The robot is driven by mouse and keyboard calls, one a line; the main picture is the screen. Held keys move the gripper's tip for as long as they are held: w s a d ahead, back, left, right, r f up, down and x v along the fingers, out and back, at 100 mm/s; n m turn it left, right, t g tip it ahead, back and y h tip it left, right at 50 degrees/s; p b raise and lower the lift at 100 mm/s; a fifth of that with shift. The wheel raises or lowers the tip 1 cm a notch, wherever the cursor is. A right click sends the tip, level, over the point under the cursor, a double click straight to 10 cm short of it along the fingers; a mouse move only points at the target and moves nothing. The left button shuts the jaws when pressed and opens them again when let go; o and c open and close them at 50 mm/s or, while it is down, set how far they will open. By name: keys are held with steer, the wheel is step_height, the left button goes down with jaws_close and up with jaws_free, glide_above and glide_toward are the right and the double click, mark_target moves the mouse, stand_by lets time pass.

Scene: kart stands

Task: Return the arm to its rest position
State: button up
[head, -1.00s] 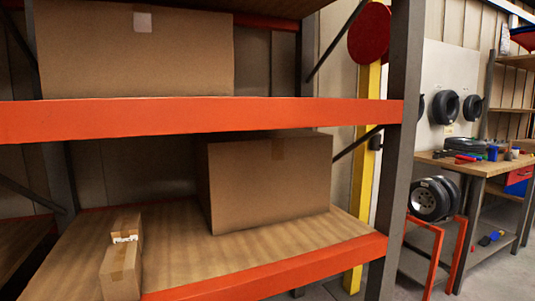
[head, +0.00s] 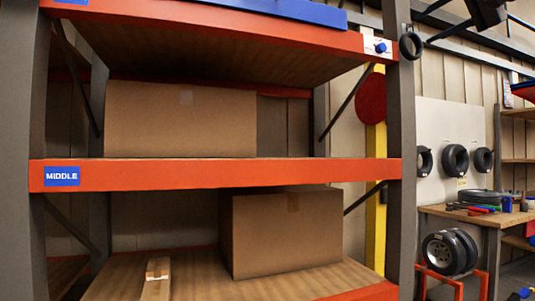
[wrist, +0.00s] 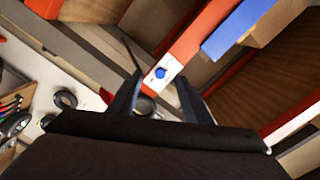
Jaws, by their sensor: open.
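My gripper (wrist: 159,80) shows in the wrist view with its two dark fingers apart and nothing between them. Behind the fingers is an orange shelf beam with a white plate and a blue round knob (wrist: 161,73). The same knob shows in the head view (head: 380,47) at the right end of the upper beam. A black ring (head: 410,46) is beside it on the upright; it also shows in the wrist view (wrist: 145,104). The fingers appear apart from the beam, but the distance is hard to judge.
The rack's middle beam (head: 220,173) has a blue MIDDLE label (head: 61,176). Large cardboard boxes stand on the middle shelf (head: 180,120) and lower shelf (head: 285,235), with a small box (head: 156,280) low down. A workbench (head: 480,216) with tools and tyres stands at the right.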

steer(key=w+a+f+m+g+h+p, duration=0.1)
steer(key=w+f+g, duration=0.15)
steer(key=f, duration=0.65)
steer(key=w+a+f+m+g+h+p, duration=0.1)
steer(key=w+f, duration=0.3)
steer(key=f, duration=0.6)
steer(key=s+a+f+n+g+p, duration=0.15)
steer(key=a+f, duration=0.25)
steer(key=f, duration=0.7)
steer(key=a+f+m+g, duration=0.1)
steer(key=a+f+g, duration=0.25)
steer(key=f, duration=0.65)
steer(key=s+a+f+n+g+h+p, duration=0.1)
steer(key=s+a+f+n+g, duration=0.1)
steer(key=s+a+f, duration=0.5)
steer(key=s+a+f+n+g+h, duration=0.15)
steer(key=s+f, duration=0.35)
steer(key=f, duration=0.5)
steer(key=s+a+f+n+g+p, duration=0.1)
steer(key=s+a+f+n+g, duration=0.15)
steer(key=s+f, duration=0.55)
steer(key=s+a+f+n+g+h+p, duration=0.1)
steer(key=s+a+f+n+g, duration=0.1)
steer(key=s+f, duration=0.6)
steer(key=s+n, duration=0.1)
steer(key=s, duration=0.3)
steer(key=shift+a+f, duration=0.35)
steer(key=shift+a, duration=0.05)
steer(key=shift+s+h, duration=0.1)
steer(key=shift+h, duration=0.15)
